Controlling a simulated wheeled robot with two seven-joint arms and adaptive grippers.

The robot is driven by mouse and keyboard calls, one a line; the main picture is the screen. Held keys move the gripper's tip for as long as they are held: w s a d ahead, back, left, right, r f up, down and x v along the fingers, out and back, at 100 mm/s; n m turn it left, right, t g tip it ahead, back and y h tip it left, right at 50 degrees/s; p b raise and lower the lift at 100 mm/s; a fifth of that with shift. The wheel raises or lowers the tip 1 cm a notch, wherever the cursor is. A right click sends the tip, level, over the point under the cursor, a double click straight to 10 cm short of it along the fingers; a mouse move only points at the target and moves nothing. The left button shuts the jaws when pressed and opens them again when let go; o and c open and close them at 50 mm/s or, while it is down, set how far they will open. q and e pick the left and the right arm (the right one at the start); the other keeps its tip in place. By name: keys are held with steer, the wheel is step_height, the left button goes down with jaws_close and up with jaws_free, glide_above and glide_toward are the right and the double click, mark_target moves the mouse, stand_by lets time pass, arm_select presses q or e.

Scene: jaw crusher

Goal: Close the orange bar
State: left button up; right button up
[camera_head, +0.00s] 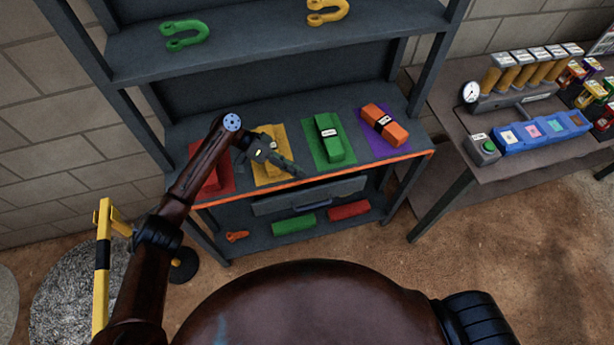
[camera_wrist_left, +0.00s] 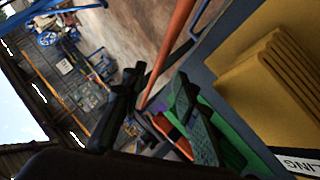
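The orange bar (camera_head: 350,172) runs along the front edge of the shelf's middle board. It also shows in the left wrist view (camera_wrist_left: 177,38) as a slanted orange rod. My left gripper (camera_head: 292,169) is above the front of that board, close to the bar, in front of the yellow and green mats. In the left wrist view its two dark fingers (camera_wrist_left: 160,108) are spread with a gap between them, and the bar shows beyond the gap. I cannot tell whether a finger touches the bar. My right gripper is not in view.
Red, green and orange blocks (camera_head: 383,124) lie on coloured mats on the board. A dark grey panel (camera_head: 308,195) is under the board, above a lower shelf with blocks. A table (camera_head: 540,160) with a blue control box (camera_head: 543,133) stands right. A yellow post (camera_head: 103,265) is at left.

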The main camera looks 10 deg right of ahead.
arm_select(q)
steer(key=v, duration=0.5)
stand_by(0.5)
